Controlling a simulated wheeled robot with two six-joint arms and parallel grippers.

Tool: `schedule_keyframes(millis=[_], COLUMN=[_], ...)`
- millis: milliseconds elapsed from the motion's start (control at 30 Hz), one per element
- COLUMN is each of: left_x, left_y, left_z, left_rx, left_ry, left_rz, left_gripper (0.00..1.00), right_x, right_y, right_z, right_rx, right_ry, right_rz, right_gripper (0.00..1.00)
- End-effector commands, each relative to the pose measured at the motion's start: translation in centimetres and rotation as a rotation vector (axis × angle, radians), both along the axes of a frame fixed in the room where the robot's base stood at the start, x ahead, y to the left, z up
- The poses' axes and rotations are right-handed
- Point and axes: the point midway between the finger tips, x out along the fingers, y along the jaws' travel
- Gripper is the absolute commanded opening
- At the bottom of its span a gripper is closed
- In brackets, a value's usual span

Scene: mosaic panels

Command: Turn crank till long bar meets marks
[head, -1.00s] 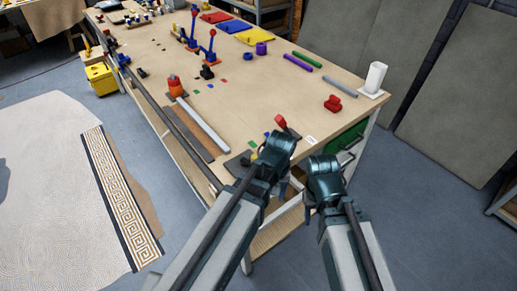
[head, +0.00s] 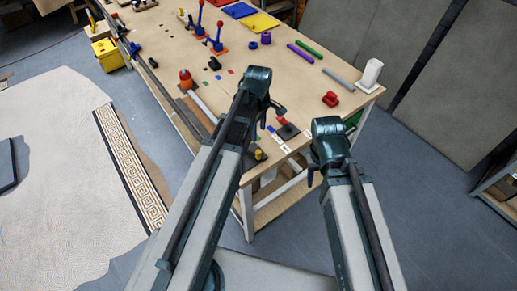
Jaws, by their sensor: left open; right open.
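A long grey bar (head: 202,103) runs from an orange-red knobbed piece (head: 186,79) on the workbench toward my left arm, which hides its near end. A red handle-like piece (head: 281,121) by a dark plate (head: 288,132) and a yellow knob (head: 259,155) are near the front corner. I cannot tell which piece is the crank. My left gripper (head: 270,110) is open above the bench near the red piece. My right gripper (head: 314,172) is open, off the bench's front edge.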

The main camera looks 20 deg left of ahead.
Motion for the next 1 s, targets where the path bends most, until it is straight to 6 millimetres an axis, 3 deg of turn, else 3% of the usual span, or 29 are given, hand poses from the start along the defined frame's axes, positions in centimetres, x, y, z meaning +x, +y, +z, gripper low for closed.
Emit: schedule_keyframes(millis=[367,1000], left_x=[0.0,-0.1], left_y=[0.0,0.0], left_z=[-2.4,-11.4], left_rx=[0.000,0.000], left_ry=[0.000,0.000], left_rz=[-0.003,-0.004], left_gripper=[0.62,0.62], right_x=[0.0,0.1], right_y=[0.0,0.0], right_z=[-2.4,-11.4], right_rx=[0.000,-0.001], right_ry=[-0.001,-0.003], right_rz=[-0.002,0.006], right_gripper=[0.50,0.50])
